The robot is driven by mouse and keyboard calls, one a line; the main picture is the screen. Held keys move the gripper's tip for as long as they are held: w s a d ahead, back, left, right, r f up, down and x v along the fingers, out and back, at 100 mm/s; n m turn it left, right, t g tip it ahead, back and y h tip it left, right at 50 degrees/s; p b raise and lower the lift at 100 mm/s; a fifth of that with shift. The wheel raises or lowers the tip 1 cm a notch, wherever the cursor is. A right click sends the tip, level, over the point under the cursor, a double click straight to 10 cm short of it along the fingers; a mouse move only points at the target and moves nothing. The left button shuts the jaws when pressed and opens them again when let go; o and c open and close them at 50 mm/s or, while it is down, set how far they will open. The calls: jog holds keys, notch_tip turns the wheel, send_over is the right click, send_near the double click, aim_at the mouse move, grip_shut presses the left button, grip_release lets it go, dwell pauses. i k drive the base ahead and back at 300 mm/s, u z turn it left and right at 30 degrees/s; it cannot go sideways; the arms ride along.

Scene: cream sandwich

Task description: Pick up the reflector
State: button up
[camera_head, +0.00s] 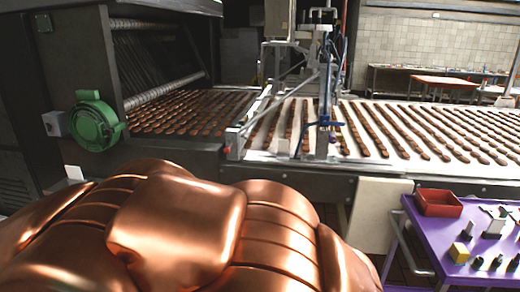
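I cannot make out a reflector with certainty. Several small items lie on a purple cart top (425,226) at the lower right, among them a yellow block (459,252), a grey-white block (494,229) and several small dark pieces (477,262). They are too small to tell whether one is the reflector. My gripper is not in view. Large copper-coloured rounded shells fill the lower left foreground and hide what lies behind them.
A red tray (438,203) sits at the cart's back left corner. Behind it runs a white conveyor (365,125) with rows of brown biscuits, beside a dark machine (75,50) with a green round part (95,122). An orange-brown table (445,82) stands at the back.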

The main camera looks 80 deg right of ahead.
aim_at(284, 145)
jog(key=z, duration=0.55)
jog(key=i, duration=1.25)
jog(key=z, duration=1.8)
jog(key=i, duration=0.7)
jog(key=z, duration=0.7)
jog(key=i, duration=0.5)
jog(key=z, duration=0.05)
